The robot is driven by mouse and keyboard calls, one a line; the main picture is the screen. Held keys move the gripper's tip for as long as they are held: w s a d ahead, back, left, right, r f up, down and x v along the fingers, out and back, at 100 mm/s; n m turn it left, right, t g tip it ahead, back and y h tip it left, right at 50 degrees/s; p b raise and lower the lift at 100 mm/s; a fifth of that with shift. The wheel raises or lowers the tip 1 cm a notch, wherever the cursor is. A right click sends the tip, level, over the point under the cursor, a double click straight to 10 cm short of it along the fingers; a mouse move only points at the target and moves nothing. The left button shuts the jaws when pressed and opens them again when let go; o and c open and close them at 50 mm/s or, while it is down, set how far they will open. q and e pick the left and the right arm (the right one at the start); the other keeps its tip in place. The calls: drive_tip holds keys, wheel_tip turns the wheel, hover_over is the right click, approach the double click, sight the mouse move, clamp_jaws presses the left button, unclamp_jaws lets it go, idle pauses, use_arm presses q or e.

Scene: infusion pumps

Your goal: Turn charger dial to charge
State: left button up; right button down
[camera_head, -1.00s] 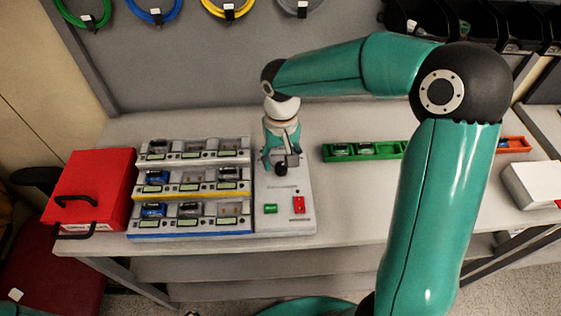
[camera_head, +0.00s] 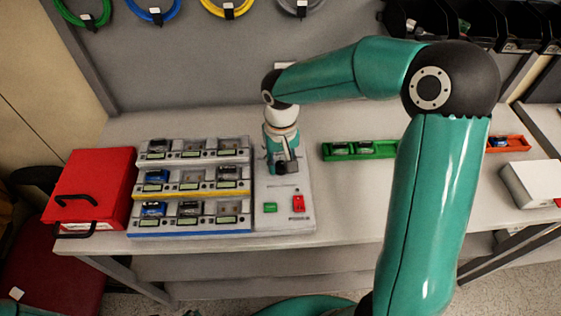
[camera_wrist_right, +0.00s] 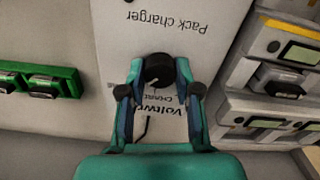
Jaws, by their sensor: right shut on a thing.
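The charger panel (camera_head: 300,218) is a light grey slab on the workbench, with a green button (camera_head: 270,208) and a red switch (camera_head: 298,203). In the right wrist view the panel (camera_wrist_right: 205,50) reads "Pack charger" upside down. Its round black dial (camera_wrist_right: 159,69) sits between the fingertips of my right gripper (camera_wrist_right: 160,76), which is shut on it. In the head view my right gripper (camera_head: 282,166) points down at the panel's upper part and mostly hides the dial. The dial's setting cannot be read. My left gripper is not in view.
A stepped charging rack (camera_head: 190,195) with several bays stands directly left of the panel. A red case (camera_head: 95,180) is further left. A green tray (camera_head: 375,152) with small packs lies to the right, with bare bench between it and the panel.

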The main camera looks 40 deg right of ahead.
drive_tip(key=shift+n, duration=0.3)
drive_tip(key=n+b, duration=0.1)
drive_tip(key=n, duration=0.3)
drive_tip(key=shift+r+n, duration=0.1)
drive_tip(key=shift+n, duration=2)
drive_tip(key=shift+w, duration=0.1)
drive_tip(key=c, duration=0.8)
unclamp_jaws()
